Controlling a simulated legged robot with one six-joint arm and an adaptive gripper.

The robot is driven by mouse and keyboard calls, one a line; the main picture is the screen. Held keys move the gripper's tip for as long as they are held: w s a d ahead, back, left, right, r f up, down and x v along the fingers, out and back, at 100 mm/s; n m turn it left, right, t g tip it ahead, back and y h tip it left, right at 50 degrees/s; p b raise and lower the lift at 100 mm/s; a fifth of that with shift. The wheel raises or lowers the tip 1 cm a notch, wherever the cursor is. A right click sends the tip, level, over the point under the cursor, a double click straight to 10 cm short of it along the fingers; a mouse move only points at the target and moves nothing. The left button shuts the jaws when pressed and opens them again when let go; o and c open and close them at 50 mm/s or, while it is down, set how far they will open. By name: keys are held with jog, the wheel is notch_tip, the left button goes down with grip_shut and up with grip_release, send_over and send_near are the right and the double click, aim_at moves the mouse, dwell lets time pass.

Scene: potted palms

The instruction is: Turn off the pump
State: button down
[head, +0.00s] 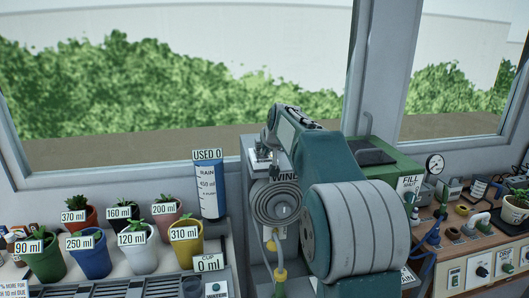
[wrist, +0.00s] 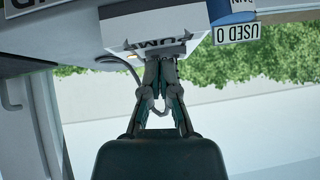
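The pump box (wrist: 150,30), a pale housing with a PUMP label (wrist: 155,45), shows upside down at the top of the wrist view. My gripper (wrist: 160,62) points at its labelled face. The fingers converge to tips that look closed together, right at the lower edge of the label. The switch itself is hidden behind the fingertips, and I cannot tell whether they touch it. In the head view my gripper (head: 262,158) is beyond my teal arm, close to the wall above a coiled hose (head: 277,203). My arm covers much of that area.
A green tank (head: 385,155) labelled FILL is behind my arm. A wooden panel (head: 480,250) with knobs and a pressure dial (head: 435,163) is at right.

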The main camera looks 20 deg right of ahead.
jog(key=v, duration=1.1)
jog(key=shift+s+a+r, duration=0.1)
